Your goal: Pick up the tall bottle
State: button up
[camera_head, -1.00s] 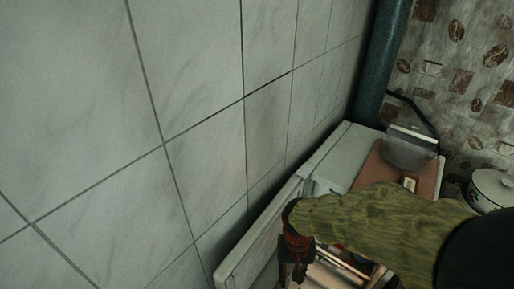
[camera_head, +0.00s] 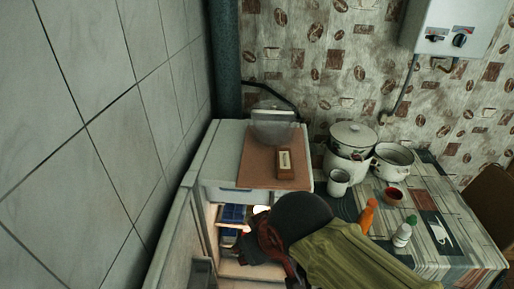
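Two bottles stand upright on the patterned table: an orange bottle (camera_head: 367,217) and a white bottle with a green top (camera_head: 403,235). The orange one looks slightly taller, but I cannot tell for sure which is the tall bottle. My gripper (camera_head: 270,243), dark red and black, is left of both, in front of the lit opening of a white cabinet (camera_head: 213,190). My arm hides part of the opening and the table's near side. The fingertips are too dark and small to tell whether they are open. I see no bottle in them.
The cabinet door (camera_head: 170,225) stands open at the left, near the tiled wall. A brown board (camera_head: 258,171) lies on the cabinet top. Pots (camera_head: 350,137) (camera_head: 392,160), a mug (camera_head: 339,181) and a red-filled bowl (camera_head: 393,195) stand on the table. A chair (camera_head: 494,197) is at the right.

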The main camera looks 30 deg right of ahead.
aim_at(365, 220)
jog(key=z, duration=2)
jog(key=k+l+u, duration=0.1)
jog(key=u, duration=0.25)
jog(key=k+u, duration=0.3)
jog(key=i+l, duration=0.05)
